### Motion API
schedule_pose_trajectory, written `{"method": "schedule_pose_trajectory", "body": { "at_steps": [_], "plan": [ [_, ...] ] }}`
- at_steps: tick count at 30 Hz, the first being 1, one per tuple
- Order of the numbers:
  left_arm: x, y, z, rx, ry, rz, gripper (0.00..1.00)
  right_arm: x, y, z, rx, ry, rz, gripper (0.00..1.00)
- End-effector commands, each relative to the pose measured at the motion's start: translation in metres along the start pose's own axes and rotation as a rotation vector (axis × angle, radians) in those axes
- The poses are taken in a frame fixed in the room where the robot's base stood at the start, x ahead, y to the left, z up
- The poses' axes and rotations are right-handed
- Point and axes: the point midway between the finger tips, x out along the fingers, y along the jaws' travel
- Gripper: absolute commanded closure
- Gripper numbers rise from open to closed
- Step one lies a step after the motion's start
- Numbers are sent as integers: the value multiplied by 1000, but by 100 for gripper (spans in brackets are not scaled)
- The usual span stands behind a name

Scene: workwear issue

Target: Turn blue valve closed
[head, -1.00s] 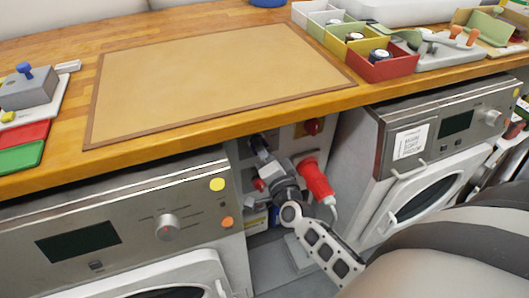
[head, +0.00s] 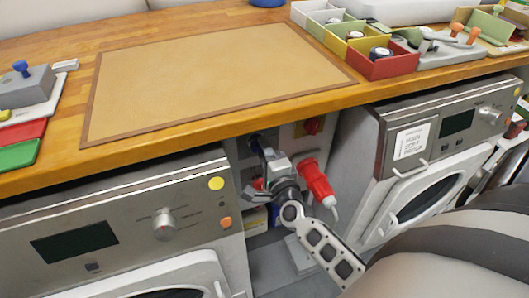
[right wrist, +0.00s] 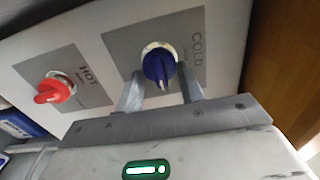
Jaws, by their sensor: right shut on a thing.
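The blue valve (right wrist: 158,66) sits on a grey plate marked COLD in the right wrist view. My right gripper (right wrist: 160,88) has one finger on each side of its knob and is shut on it. In the head view my right gripper (head: 262,152) reaches into the gap under the worktop, and its fingers mostly hide the blue valve there. The red valve (right wrist: 52,90), on a plate marked HOT, is to the left in the right wrist view and clear of the fingers. My left gripper is not in view.
The gap lies between two front-loading machines, the left one (head: 120,225) and the right one (head: 440,150). A red plug (head: 318,182) with a white cable sticks out right beside my gripper. The wooden worktop (head: 200,22) overhangs the gap.

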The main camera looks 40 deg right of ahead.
Motion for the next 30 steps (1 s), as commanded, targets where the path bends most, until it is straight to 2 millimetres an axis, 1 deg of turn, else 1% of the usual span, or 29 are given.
{"method": "schedule_pose_trajectory", "body": {
  "at_steps": [9, 10, 12, 20, 23, 26, 29, 30],
  "plan": [
    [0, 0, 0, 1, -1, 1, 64, 0, 0, -1, 5, 3, -1, 85],
    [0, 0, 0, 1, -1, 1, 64, 0, 0, -1, 4, 3, -1, 56],
    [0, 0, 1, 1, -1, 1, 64, 0, 0, -1, 4, 2, -1, 41],
    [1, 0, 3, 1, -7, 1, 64, 0, 0, 0, 3, 1, 0, 41],
    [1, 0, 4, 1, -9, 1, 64, -5, 0, 0, 2, 1, 1, 41],
    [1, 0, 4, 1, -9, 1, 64, -17, 1, 0, 2, 0, 3, 41],
    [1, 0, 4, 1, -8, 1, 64, -38, 2, 0, 3, 0, 5, 41],
    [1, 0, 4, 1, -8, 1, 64, -47, 2, 0, 2, 0, 5, 41]
  ]
}}
